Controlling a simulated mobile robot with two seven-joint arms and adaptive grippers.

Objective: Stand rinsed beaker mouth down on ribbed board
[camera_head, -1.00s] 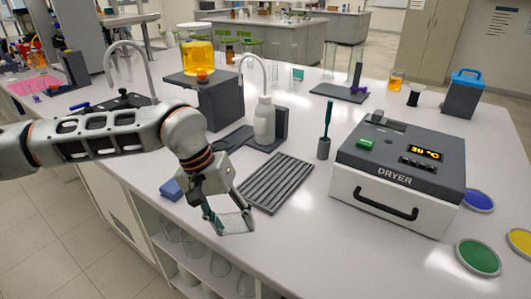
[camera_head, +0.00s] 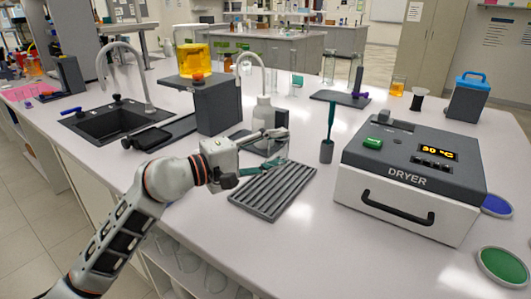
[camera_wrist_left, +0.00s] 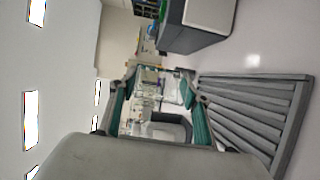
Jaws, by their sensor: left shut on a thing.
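The grey ribbed board (camera_head: 272,190) lies on the white bench left of the dryer. It also fills the right side of the left wrist view (camera_wrist_left: 262,105). My left gripper (camera_head: 276,150) is over the board's far left end, its teal-padded fingers spread around a clear glass beaker (camera_head: 262,150). In the left wrist view the fingers (camera_wrist_left: 158,112) bracket the see-through beaker (camera_wrist_left: 160,95). Its mouth direction is hard to tell, as the glass is faint. The beaker appears raised off the board. My right gripper is not in view.
The dryer (camera_head: 408,178) stands right of the board. A holder with a teal-handled brush (camera_head: 327,150) is between them. A white bottle (camera_head: 262,112) stands just behind my gripper. A sink (camera_head: 110,122) lies at left. The board's ribs are bare.

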